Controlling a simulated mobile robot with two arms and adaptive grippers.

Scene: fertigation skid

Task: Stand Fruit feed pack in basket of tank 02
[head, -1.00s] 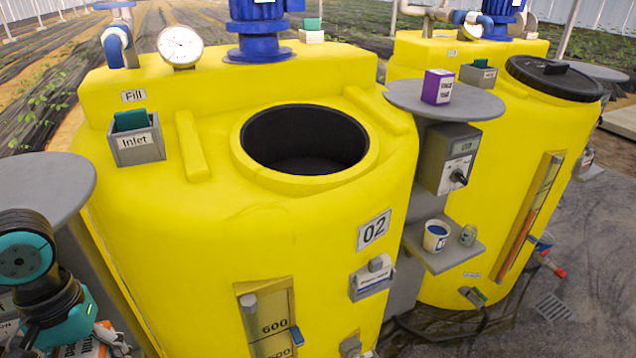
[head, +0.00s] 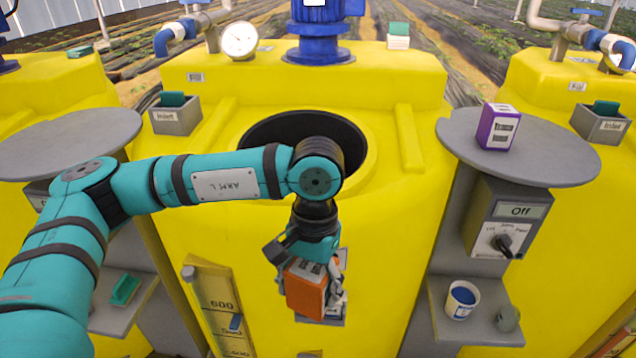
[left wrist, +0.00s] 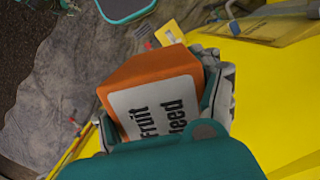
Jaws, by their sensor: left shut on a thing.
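My left gripper (head: 312,280) is shut on the Fruit feed pack (head: 304,294), an orange box with a white label. It holds the pack roughly upright, slightly tilted, in front of yellow tank 02 (head: 395,200). In the left wrist view the label on the pack (left wrist: 155,95) reads "Fruit feed", and a grey finger shows along its right side. A grey holder (head: 325,320) on the tank front is mostly hidden behind the pack and fingers. I cannot tell whether the pack touches it. The 02 plate is largely covered. My right gripper is out of view.
My left arm crosses the tank's open round mouth (head: 262,130). A grey round table (head: 550,160) at right bears a purple box (head: 497,128). Below are a switch box (head: 505,225) and a shelf with a white cup (head: 461,300). Another round table (head: 70,135) is at left.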

